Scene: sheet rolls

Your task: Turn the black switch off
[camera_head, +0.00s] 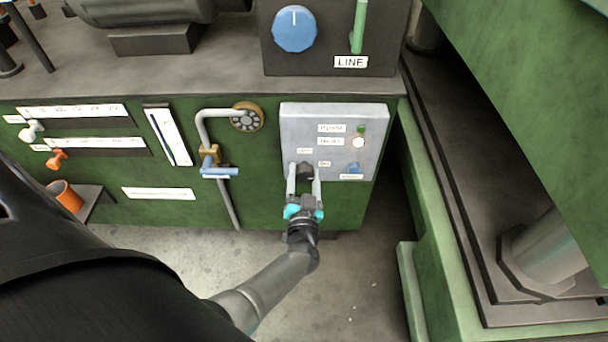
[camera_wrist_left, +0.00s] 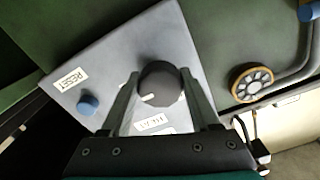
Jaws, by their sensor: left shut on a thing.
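The black switch (camera_head: 306,170) is a dark round knob low on the left side of a grey control box on the green machine front. In the left wrist view the black switch (camera_wrist_left: 160,84) shows a white mark on its lower left edge. My left gripper (camera_head: 304,177) reaches up to it from below, with one finger on each side of the knob. The fingers also show in the left wrist view (camera_wrist_left: 161,100), shut on the switch. The grey control box (camera_head: 295,125) carries small labels, a green lamp and a lit white lamp. My right gripper is not in view.
A blue button (camera_head: 354,168) sits right of the switch on the same box. A pipe with a blue-handled valve (camera_head: 220,172) and a brass handwheel (camera_head: 247,117) are to the left. A large blue dial (camera_head: 294,29) and a green lever (camera_head: 358,27) stand above.

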